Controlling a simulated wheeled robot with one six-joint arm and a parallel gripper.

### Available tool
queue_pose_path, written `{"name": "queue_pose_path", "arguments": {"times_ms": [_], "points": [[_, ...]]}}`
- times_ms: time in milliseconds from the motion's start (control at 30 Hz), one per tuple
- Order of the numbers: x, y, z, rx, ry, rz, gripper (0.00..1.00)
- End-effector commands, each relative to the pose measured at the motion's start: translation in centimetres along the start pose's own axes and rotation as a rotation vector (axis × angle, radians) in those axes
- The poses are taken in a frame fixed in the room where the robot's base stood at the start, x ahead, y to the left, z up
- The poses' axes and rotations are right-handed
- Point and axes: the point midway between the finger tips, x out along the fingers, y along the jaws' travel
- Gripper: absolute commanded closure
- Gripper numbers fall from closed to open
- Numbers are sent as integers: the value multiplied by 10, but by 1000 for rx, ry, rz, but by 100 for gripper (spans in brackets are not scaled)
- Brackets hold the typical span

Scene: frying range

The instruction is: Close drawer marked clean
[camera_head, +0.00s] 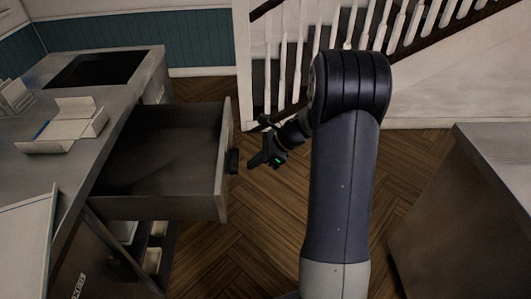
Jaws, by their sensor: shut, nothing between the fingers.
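An open drawer (219,170) sticks out to the right from the metal counter on the left. Its inside looks empty, and a dark handle (233,161) sits on its front face. I cannot read any label on the drawer from here. My gripper (254,163) is just right of the handle, shut and empty. I cannot tell whether its tips touch the handle. My arm stands in the middle of the view and hides part of the floor and railing behind it.
The counter (111,70) holds a dark inset plate (95,69) and a white open box (70,127). Below the open drawer are lower compartments with pale containers (153,259). Another metal counter (470,215) stands at right. Wooden floor lies between; a white stair railing is behind.

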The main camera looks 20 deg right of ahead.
Motion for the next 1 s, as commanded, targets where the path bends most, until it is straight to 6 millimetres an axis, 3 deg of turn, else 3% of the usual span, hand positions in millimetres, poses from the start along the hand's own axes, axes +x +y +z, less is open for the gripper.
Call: {"name": "queue_pose_path", "arguments": {"times_ms": [100,300,1000], "points": [[25,1,0,1,1,3,100],[42,0,22,-2,0,1,100],[57,1,36,-3,1,2,100]]}}
